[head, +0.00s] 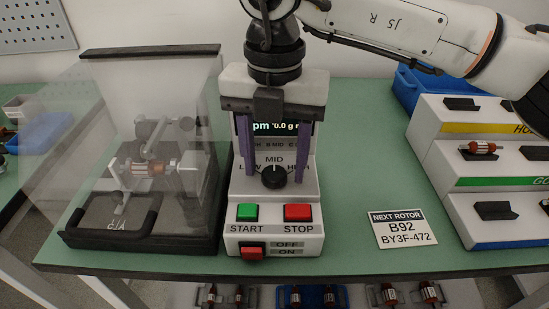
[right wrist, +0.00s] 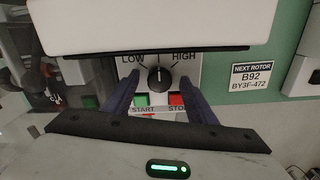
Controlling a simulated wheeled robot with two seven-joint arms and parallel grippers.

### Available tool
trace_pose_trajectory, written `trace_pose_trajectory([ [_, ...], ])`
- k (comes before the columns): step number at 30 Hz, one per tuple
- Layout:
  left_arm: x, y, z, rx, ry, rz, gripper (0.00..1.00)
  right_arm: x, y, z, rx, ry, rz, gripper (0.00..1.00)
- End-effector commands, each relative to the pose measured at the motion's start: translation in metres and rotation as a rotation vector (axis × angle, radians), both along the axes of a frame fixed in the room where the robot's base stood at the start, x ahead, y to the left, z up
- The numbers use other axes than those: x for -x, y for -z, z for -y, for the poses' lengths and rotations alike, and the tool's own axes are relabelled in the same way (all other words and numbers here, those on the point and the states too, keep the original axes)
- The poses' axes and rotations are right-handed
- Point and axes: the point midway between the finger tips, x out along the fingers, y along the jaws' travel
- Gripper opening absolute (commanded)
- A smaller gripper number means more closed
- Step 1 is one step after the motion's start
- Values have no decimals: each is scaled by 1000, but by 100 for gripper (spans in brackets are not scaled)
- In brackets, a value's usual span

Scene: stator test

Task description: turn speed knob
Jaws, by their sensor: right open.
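The speed knob (head: 274,177) is a black dial on the front of the white control box (head: 234,205), under the word MID. In the right wrist view the knob (right wrist: 160,78) shows its white mark pointing up, between LOW and HIGH. My right gripper (head: 275,172) is open, with its purple fingers pointing down on either side of the knob. In the right wrist view the fingers (right wrist: 159,84) show one left and one right of the knob, with gaps visible. The gripper body partly covers the display. My left gripper is not in view.
Below the knob are a green START button (head: 247,212), a red STOP button (head: 298,212) and a red OFF/ON switch (head: 251,253). A clear-covered test fixture (head: 80,236) stands left. A NEXT ROTOR card (head: 399,229) lies right, beside a tiered rotor rack (head: 445,160).

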Motion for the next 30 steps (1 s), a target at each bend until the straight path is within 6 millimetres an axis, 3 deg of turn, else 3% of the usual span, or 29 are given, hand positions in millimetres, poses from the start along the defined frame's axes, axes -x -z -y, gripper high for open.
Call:
trace_pose_trajectory([
  [18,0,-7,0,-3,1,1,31,-1,-96,0,-1,1,2,52],
  [30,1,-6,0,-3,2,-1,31,0,-103,0,-1,0,1,52],
])
